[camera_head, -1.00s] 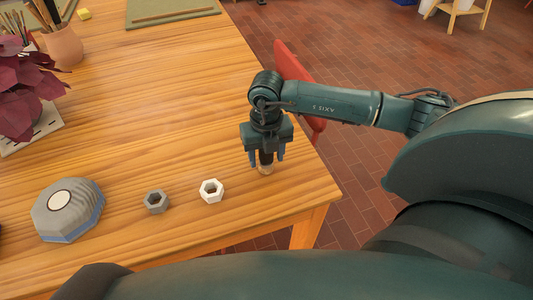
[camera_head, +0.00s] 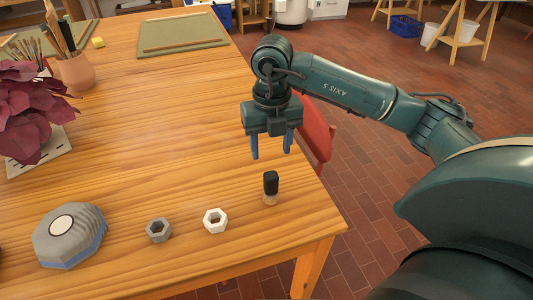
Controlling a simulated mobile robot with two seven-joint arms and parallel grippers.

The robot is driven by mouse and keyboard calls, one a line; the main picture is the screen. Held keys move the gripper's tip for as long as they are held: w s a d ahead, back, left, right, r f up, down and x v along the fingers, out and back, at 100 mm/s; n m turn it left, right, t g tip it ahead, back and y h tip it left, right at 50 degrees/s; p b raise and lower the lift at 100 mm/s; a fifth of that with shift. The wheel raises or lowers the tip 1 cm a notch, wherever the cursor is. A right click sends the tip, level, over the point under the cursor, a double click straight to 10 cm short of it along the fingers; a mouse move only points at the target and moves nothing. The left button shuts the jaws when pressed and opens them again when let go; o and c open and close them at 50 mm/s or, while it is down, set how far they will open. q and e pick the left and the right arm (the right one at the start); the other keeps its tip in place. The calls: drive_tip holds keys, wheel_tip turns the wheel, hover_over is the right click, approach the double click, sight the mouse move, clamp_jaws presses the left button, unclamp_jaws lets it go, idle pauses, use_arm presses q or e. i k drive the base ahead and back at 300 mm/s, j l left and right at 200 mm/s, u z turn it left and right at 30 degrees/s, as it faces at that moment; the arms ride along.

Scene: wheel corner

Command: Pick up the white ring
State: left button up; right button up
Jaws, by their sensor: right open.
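The white ring (camera_head: 215,221) is a small hexagonal ring lying flat on the wooden table (camera_head: 165,130) near its front edge. A similar grey ring (camera_head: 159,230) lies just left of it. My right gripper (camera_head: 271,149) is open, points down and is empty. It hangs above the table, beyond and to the right of the white ring. A small black-topped brush or stamp (camera_head: 270,188) stands upright on the table below the gripper, apart from it. My left gripper is not in view.
A grey ribbed block with a white disc (camera_head: 69,234) sits at the front left. A purple-leaved plant (camera_head: 35,110) and a clay pot of brushes (camera_head: 76,72) stand at the left. A green mat (camera_head: 182,35) lies at the back. A red chair (camera_head: 316,133) is by the right edge. The table middle is clear.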

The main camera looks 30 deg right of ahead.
sight(211, 214)
drive_tip(key=k, duration=1)
